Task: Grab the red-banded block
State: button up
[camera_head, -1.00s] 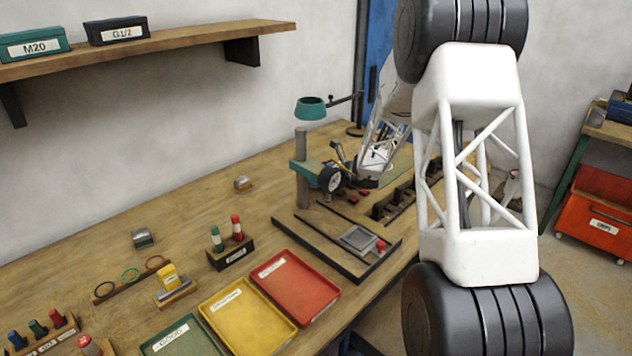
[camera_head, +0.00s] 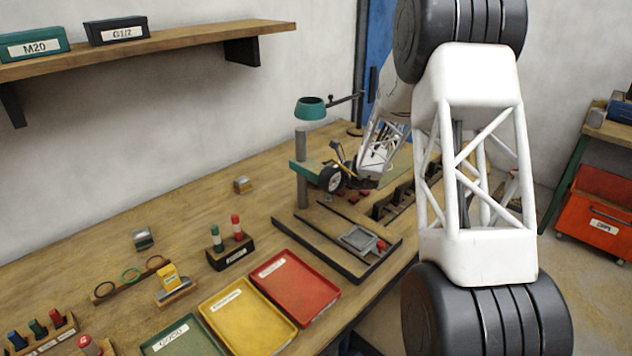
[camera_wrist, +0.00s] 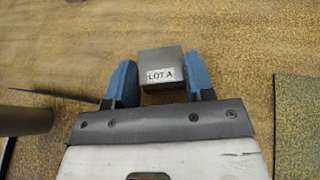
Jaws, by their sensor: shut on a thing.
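In the wrist view, a grey metal block (camera_wrist: 160,65) with a white "LOT A" label sits between the two blue fingers of my gripper (camera_wrist: 161,82). The fingers are shut on its sides. Small red pieces (camera_head: 352,199) lie on the bench near the press.
The drill press (camera_head: 303,170) stands in front of my gripper. A dark slotted rack (camera_head: 395,205) is to its right. Red (camera_head: 328,309), yellow (camera_head: 284,338) and green trays lie at the front.

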jog(key=shift+c, duration=1)
jog(key=shift+r, duration=0.1)
notch_tip(320, 180, up, 10)
